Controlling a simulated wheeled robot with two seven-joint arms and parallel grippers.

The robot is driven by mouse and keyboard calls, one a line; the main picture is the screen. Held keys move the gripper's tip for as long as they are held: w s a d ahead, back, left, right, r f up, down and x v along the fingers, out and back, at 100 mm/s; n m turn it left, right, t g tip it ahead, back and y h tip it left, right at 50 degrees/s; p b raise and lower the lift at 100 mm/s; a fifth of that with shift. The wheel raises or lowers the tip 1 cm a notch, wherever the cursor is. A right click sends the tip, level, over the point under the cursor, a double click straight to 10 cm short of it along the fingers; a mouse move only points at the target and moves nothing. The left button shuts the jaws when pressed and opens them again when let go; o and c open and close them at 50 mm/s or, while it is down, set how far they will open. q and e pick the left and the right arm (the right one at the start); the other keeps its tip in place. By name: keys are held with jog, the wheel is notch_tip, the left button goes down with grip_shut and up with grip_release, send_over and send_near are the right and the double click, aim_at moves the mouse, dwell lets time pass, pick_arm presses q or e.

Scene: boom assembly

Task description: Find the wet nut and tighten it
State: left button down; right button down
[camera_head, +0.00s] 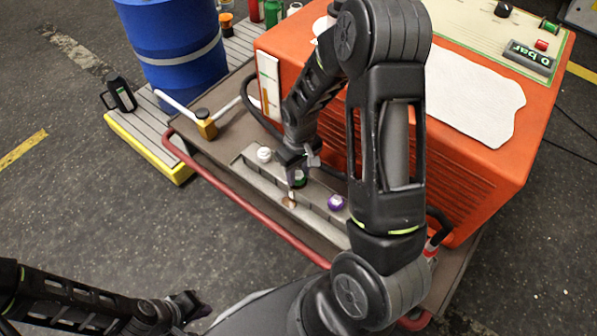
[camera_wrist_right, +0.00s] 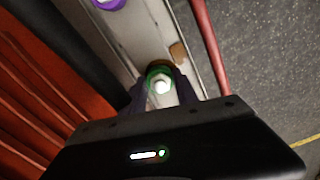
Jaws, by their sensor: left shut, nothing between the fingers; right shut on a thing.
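My right gripper (camera_head: 298,162) reaches down to the grey channel on the front ledge of the orange machine. It is shut on the green-ringed nut (camera_head: 299,181). In the right wrist view the green ring with a bright white centre (camera_wrist_right: 161,84) sits between the two fingers. A brown patch (camera_head: 289,202) lies in front of this nut; whether it is wet I cannot tell. A white nut (camera_head: 264,154) stands to the left and a purple nut (camera_head: 336,202) to the right, which also shows in the wrist view (camera_wrist_right: 108,3). My left gripper (camera_head: 199,307) is shut and empty at the lower left.
A red rail (camera_head: 245,212) runs along the front. A blue barrel (camera_head: 175,50) stands at the back left. The floor at left is clear.

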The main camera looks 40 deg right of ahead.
aim_at(299, 175)
jog(key=shift+m, duration=0.5)
jog(key=shift+m+p, duration=0.7)
jog(key=shift+m, duration=1.8)
jog(key=c, duration=0.9)
grip_release()
notch_tip(299, 175, up, 8)
jog(key=shift+f+p, duration=0.1)
jog(key=shift+p, duration=0.9)
